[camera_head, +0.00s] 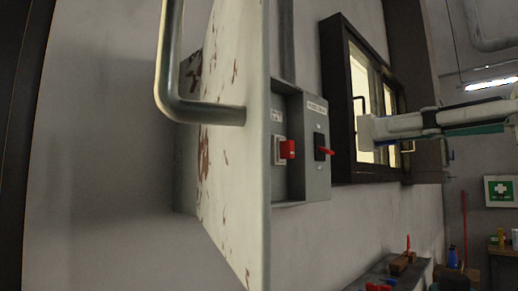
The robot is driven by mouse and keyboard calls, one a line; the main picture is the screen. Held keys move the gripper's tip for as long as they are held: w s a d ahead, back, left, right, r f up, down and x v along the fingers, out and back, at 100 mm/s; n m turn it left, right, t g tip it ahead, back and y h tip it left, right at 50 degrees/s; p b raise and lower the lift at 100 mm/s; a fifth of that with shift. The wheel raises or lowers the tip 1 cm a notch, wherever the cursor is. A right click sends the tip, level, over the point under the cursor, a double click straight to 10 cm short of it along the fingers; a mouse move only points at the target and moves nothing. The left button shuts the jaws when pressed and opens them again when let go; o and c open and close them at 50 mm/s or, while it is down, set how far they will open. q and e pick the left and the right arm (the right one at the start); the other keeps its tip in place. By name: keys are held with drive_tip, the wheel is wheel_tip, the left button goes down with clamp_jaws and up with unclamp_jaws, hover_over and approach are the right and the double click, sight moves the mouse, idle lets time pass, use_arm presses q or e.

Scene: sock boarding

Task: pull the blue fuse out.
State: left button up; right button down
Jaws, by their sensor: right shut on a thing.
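No blue fuse can be made out in this view. A grey switch box (316,178) on the wall carries two red switches, one on a white base (288,149) and one on a black base (325,152). A pale, rust-marked panel (233,180) with a bent metal handle (172,65) stands in front and hides part of the box. My right gripper (376,129) comes in from the right, in front of the window and apart from the switches. It is shut on a pale block (365,131), which is too small to identify surely. My left gripper is not in view.
A dark-framed window (338,100) is behind the right gripper. A low bench (375,272) with tools is at the lower right. The wall below the window is clear.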

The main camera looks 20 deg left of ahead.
drive_tip(key=v, duration=0.4)
drive_tip(key=shift+s+d, duration=0.1)
drive_tip(key=shift+d, duration=0.25)
